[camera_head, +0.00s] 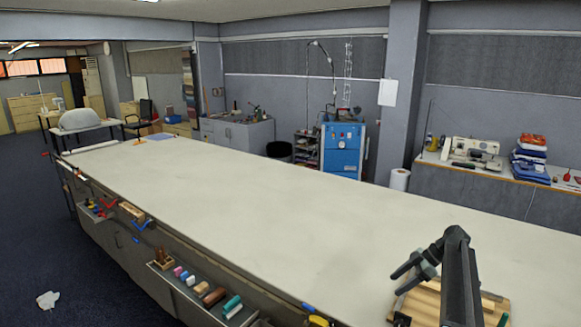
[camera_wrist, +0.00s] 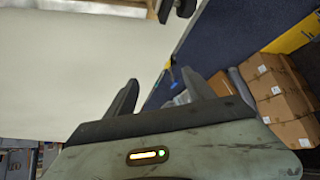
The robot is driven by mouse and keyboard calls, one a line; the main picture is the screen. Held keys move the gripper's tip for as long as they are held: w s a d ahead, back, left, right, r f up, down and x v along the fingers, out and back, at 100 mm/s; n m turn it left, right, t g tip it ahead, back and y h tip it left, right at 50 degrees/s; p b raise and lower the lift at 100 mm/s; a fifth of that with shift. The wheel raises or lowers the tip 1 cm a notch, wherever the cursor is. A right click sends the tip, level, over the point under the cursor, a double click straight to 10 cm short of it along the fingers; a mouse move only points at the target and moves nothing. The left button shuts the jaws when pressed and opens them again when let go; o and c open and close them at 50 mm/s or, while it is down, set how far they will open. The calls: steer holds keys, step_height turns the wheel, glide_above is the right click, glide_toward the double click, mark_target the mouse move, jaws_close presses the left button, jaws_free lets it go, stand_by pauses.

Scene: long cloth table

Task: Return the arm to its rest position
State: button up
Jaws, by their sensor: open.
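My arm (camera_head: 458,275) rises at the lower right of the head view, above the near right part of the long table (camera_head: 250,210). My gripper (camera_head: 399,279) points left in that view, above or beside a light wooden board (camera_head: 425,303); the gap to it is hard to judge. In the wrist view my gripper (camera_wrist: 158,90) has its two dark fingers spread apart, with nothing between them. The pale table top (camera_wrist: 80,60) fills the left of that view.
Small tools and blocks lie in trays (camera_head: 205,293) along the table's near side. Most of the table top is bare. Cardboard boxes (camera_wrist: 280,95) stand right in the wrist view. A blue machine (camera_head: 342,148) and a sewing machine (camera_head: 470,152) stand behind the table.

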steer(key=s+a+f+m+g+h+b, duration=0.1)
steer(key=s+a+f, duration=0.2)
steer(key=a, duration=0.6)
steer(key=s+a+f+g+h+b, duration=0.1)
steer(key=s+a+f+b, duration=0.2)
steer(key=a, duration=0.6)
steer(key=s+a+f+m+h, duration=0.1)
steer(key=s+a+f+h, duration=0.2)
steer(key=a, duration=0.7)
steer(key=s+d+f+m+h, duration=0.1)
steer(key=s+m+h, duration=0.2)
steer(key=s+m, duration=0.7)
steer(key=shift+d+f+m+t, duration=0.2)
steer(key=shift+f+m+t, duration=0.2)
steer(key=shift+m, duration=1.3)
